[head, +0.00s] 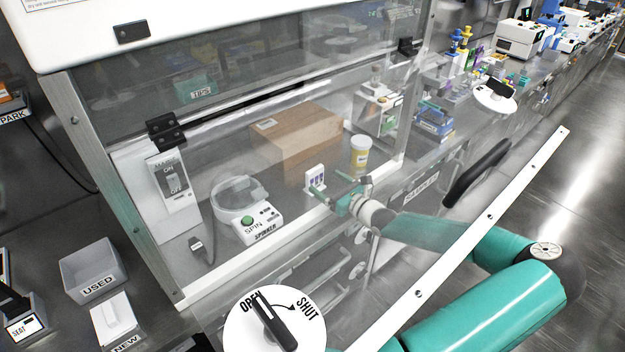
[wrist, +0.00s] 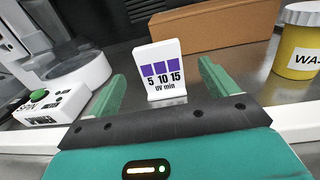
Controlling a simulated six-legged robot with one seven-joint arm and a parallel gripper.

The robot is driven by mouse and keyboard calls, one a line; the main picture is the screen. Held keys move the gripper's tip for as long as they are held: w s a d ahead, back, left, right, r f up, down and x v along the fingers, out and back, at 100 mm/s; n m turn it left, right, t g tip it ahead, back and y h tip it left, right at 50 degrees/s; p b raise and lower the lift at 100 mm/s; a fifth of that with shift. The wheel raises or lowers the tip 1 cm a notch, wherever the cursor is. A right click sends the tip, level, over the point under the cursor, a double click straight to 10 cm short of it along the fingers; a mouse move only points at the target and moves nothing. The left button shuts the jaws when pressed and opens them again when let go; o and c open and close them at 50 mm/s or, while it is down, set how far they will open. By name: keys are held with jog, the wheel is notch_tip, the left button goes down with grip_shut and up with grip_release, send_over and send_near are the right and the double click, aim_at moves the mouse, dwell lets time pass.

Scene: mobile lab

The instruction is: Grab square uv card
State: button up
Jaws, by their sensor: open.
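The square UV card (wrist: 160,72) is white with purple squares and the print "5 10 15 UV min". It stands upright on the cabinet floor in the wrist view, and it also shows in the head view (head: 315,178). My gripper (wrist: 158,85) is open, with one green finger to the left of the card and one to the right. The card stands between and slightly beyond the fingers, and I see no contact. In the head view my gripper (head: 341,193) reaches in at the cabinet's front edge, just right of the card.
A spinner (head: 240,212) stands left of the card. A cardboard box (head: 296,140) is behind it, and a yellow waste jar (head: 360,152) with a white lid is to the right. The cabinet's clear sash and white front sill border the space. An OPEN/SHUT dial (head: 274,322) is in front.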

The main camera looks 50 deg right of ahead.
jog(key=shift+w+d, duration=0.15)
jog(key=shift+w, duration=0.45)
jog(key=shift+w+d, duration=0.15)
jog(key=shift+w, duration=0.45)
jog(key=w, duration=0.5)
jog(key=shift+w+d, duration=0.3)
jog(key=shift+w, duration=0.1)
jog(key=c, duration=1.1)
